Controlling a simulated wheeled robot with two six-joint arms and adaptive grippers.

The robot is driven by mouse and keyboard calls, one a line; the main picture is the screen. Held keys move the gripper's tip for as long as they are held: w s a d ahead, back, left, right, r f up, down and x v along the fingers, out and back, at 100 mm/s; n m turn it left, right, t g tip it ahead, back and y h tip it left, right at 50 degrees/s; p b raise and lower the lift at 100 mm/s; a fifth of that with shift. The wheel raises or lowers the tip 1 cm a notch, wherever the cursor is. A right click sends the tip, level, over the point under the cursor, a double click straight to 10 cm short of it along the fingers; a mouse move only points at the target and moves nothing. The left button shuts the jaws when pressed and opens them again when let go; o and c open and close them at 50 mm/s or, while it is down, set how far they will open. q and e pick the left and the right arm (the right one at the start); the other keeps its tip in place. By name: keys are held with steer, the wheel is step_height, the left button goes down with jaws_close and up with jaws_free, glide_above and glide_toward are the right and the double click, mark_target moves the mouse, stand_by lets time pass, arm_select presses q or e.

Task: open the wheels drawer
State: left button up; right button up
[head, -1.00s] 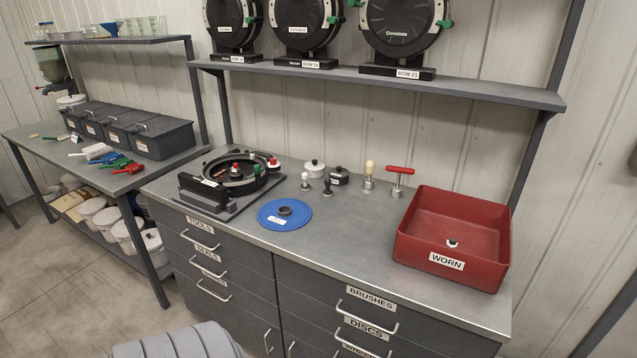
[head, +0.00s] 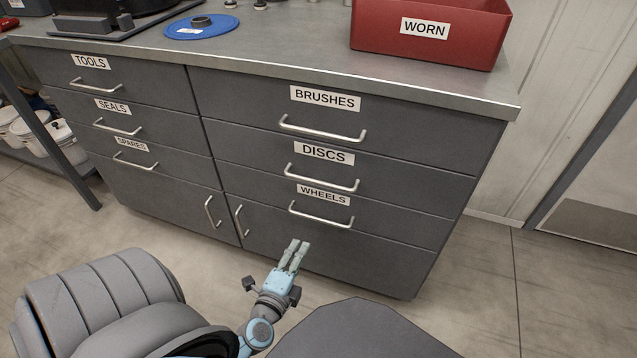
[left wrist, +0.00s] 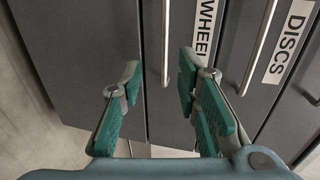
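The wheels drawer (head: 400,231) is shut, the lowest labelled drawer in the right column. Its silver bar handle (head: 320,216) hangs below the WHEELS label (head: 323,195). My left gripper (head: 297,245) is in front of the cabinet, a little below the handle in the head view. In the left wrist view its two green-padded fingers (left wrist: 162,95) are apart with nothing held. The wheels handle (left wrist: 165,45) shows between and beyond the fingers, and the right finger partly covers the WHEELS label (left wrist: 206,35). My right gripper is not in view.
The discs drawer (head: 400,187) and brushes drawer (head: 420,136) are shut above. A cupboard door handle (head: 240,221) stands upright at lower left. The red WORN bin (head: 385,35) and blue disc (head: 180,28) are on the worktop. Floor to the right is clear.

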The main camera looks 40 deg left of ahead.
arm_select(q)
glide_toward(318, 219)
steer(key=x, duration=0.5)
steer(key=b+x, duration=0.1)
steer(key=x, duration=0.4)
steer(key=shift+s+f+b, duration=0.15)
steer(key=shift+f+b, duration=0.1)
steer(key=shift+b, duration=0.05)
steer(key=shift+w+a, duration=0.15)
steer(key=shift+w, duration=0.15)
arm_select(e)
steer(key=w+r, duration=0.2)
steer(key=shift+w+a+r, duration=0.25)
steer(key=shift+w+a, duration=0.05)
steer(key=shift+w, duration=0.05)
arm_select(q)
steer(key=shift+c, duration=0.2)
jaws_close()
